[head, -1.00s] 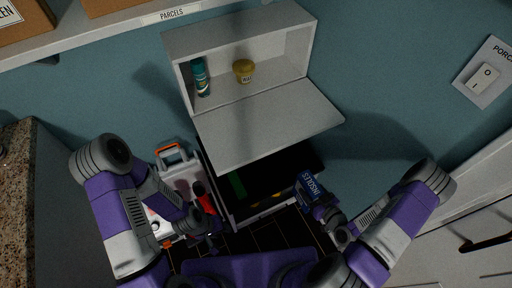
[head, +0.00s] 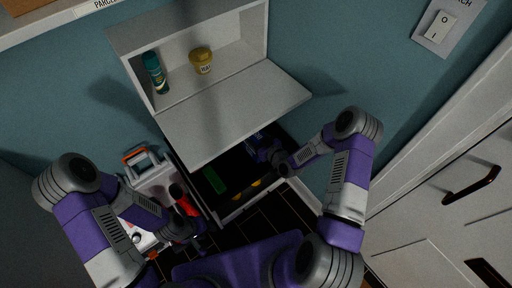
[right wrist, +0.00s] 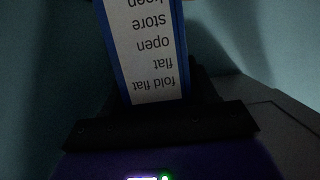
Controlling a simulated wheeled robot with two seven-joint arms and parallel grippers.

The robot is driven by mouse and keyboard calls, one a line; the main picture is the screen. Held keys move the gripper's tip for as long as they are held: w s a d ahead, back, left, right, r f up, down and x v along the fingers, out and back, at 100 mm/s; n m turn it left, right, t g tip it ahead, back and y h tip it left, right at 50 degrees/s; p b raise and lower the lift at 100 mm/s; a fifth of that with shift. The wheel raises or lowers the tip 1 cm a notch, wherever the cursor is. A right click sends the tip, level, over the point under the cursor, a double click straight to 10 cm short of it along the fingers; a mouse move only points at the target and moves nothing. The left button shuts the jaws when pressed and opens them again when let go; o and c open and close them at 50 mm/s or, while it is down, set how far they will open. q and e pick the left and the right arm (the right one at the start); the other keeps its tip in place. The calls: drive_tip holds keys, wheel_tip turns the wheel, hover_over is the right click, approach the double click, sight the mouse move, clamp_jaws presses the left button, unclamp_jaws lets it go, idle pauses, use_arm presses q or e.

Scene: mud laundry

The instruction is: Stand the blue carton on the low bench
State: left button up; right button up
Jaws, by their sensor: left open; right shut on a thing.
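The blue carton (right wrist: 150,50) shows its white printed panel, upside down, in the right wrist view. My right gripper (right wrist: 160,115) is shut on it. In the head view my right gripper (head: 262,150) is over the right part of the low bench (head: 232,211), just below the cabinet's lowered flap. Little of the carton shows there, and I cannot tell if it touches the bench. The bench has a dark top and pale edge, partly hidden by the flap. My left gripper (head: 196,238) is open at lower left, near the white case.
A wall cabinet with a lowered flap (head: 235,112) overhangs the bench and holds a teal can (head: 155,73) and a yellow jar (head: 201,61). A green item (head: 214,180) lies on the bench. A white case (head: 152,180) with an orange handle stands left.

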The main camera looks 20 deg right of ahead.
wheel_tip(320, 180, down, 6)
drive_tip(key=shift+f+b, duration=0.1)
drive_tip(key=shift+b, duration=1.1)
drive_tip(key=shift+w, duration=0.1)
drive_tip(key=o, duration=1.1)
